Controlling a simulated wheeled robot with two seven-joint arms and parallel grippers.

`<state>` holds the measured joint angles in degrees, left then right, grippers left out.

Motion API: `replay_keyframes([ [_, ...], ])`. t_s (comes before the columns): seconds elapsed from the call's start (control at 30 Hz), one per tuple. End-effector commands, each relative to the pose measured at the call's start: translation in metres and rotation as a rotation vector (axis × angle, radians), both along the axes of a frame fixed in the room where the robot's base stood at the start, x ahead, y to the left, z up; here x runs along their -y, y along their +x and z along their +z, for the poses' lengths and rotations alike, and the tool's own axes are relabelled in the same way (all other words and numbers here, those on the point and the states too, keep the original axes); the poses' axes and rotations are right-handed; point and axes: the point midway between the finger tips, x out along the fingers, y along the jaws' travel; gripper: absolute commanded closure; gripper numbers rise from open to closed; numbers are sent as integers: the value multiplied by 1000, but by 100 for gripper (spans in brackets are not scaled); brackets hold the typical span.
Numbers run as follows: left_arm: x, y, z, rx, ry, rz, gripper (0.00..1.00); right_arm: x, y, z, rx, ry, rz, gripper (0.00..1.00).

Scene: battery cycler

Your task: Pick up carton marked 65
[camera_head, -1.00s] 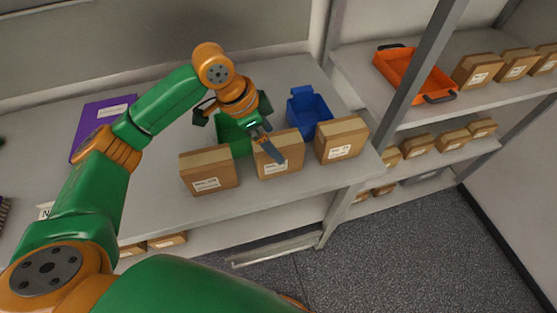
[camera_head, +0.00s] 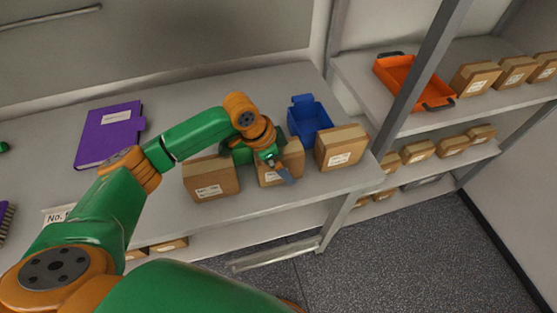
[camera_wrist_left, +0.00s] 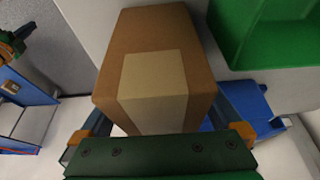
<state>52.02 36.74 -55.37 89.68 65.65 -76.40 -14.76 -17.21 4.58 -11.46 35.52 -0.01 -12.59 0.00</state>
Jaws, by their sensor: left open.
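Three brown cartons stand in a row near the front edge of the shelf: a left one (camera_head: 212,178), a middle one (camera_head: 294,158) and a right one (camera_head: 342,148). Their labels are too small to read, so I cannot tell which is marked 65. My left gripper (camera_head: 277,168) is open at the middle carton and hides part of it. In the left wrist view a carton (camera_wrist_left: 160,55) with a pale tan patch lies between the open fingers of this gripper (camera_wrist_left: 160,115). Whether the fingers touch it is unclear. My right gripper is not in view.
A blue bin (camera_head: 308,117) stands behind the cartons. A purple binder (camera_head: 108,135) lies at the left. An orange tray (camera_head: 412,82) and more cartons are on the right-hand rack.

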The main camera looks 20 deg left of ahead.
Motion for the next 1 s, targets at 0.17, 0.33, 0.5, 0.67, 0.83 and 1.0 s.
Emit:
replay_keyframes([
  [0.17, 0, 0, -2, -1, 1, 1, 0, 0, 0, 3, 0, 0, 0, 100],
  [0.33, 0, 0, -3, 0, 1, 1, 0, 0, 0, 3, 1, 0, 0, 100],
  [0.5, 0, 0, -3, 0, 0, 1, 24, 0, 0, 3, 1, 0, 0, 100],
  [0.67, 0, 0, -3, 0, 0, 0, 68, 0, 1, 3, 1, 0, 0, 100],
  [0.83, 0, 0, -2, 1, 0, 0, 94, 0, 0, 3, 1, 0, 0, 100],
  [1.0, 0, 1, -1, 4, -1, -1, 94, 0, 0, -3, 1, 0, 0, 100],
])
